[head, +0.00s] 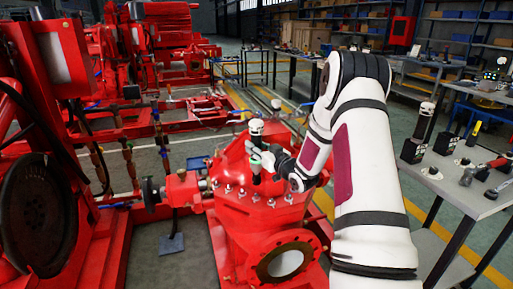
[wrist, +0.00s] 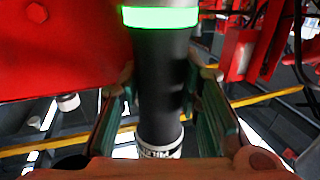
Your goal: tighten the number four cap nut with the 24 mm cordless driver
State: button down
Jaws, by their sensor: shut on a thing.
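My gripper (head: 262,157) is shut on the cordless driver (head: 256,128), a dark upright cylinder with a pale top, above the red pump casing (head: 262,222). In the wrist view the driver (wrist: 160,75) stands between the two teal finger pads, with a lit green band and a white-lettered band. Several pale cap nuts (head: 243,193) line the casing flange below. The driver's lower end is partly hidden by my gripper; I cannot tell whether it touches a nut or which nut is number four.
A grey bench (head: 455,185) at the right holds several tools, including a black upright tool (head: 420,130). Red engine parts (head: 40,190) stand close at the left. A round-bored flange (head: 285,262) faces forward on the casing. Shelves line the back wall.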

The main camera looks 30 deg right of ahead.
aim_at(260, 167)
jog(key=shift+f+b, duration=1.7)
jog(key=shift+f, duration=0.55)
jog(key=shift+f+b, duration=1.35)
jog(key=shift+f, duration=0.1)
dwell(1.1)
jog(key=shift+s+f, duration=0.1)
jog(key=shift+f, duration=0.15)
dwell(0.8)
jog(key=shift+r, duration=0.1)
